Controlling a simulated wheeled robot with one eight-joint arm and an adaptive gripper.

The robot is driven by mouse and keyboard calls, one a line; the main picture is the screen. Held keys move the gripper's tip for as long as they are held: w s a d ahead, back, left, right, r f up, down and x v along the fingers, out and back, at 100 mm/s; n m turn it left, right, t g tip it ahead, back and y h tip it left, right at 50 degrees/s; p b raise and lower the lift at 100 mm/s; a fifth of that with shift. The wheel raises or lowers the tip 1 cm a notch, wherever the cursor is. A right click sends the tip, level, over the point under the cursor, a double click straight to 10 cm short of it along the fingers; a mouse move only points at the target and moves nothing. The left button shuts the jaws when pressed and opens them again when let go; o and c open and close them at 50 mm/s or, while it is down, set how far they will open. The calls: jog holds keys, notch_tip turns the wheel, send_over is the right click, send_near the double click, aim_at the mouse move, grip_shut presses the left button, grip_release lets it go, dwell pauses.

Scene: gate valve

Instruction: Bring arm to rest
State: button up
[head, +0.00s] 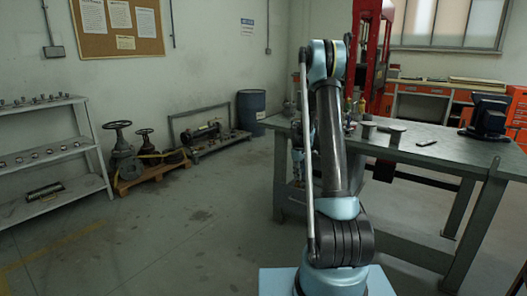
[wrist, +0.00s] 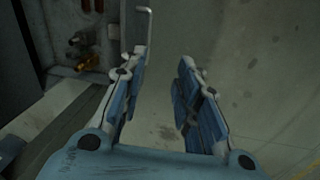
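My arm stands upright in the middle of the head view, folded at its top joint, with a grey rod along its left side. My gripper (wrist: 160,90) shows in the wrist view with its two blue-padded fingers apart. Nothing is between the fingers; the concrete floor (wrist: 225,50) shows behind them. In the head view the gripper is mostly hidden behind the arm. The arm stands in front of the left part of the workbench (head: 400,152).
The workbench carries a dark vise (head: 488,116) and small parts. At left are a white shelf (head: 55,150), valves with handwheels (head: 118,145) on a pallet, and a blue barrel (head: 251,110). A red press frame (head: 369,50) stands behind the bench. Floor at left centre is clear.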

jog(key=s+a+r+m, duration=0.1)
jog(key=s+r+m, duration=0.1)
jog(key=s+r, duration=0.9)
jog(key=s+r+m, duration=0.2)
jog(key=s+r, duration=0.6)
jog(key=s, duration=0.8)
jog(key=s+f+m, duration=0.2)
jog(key=s+f, duration=0.1)
jog(key=s, duration=1)
jog(key=s+a+f+m+y, duration=0.1)
jog(key=s+f+m, duration=0.2)
jog(key=s, duration=1)
jog(key=shift+s+f, duration=0.3)
jog(key=shift+f, duration=0.25)
jog(key=shift+w+f, duration=0.2)
jog(key=shift+w, duration=0.2)
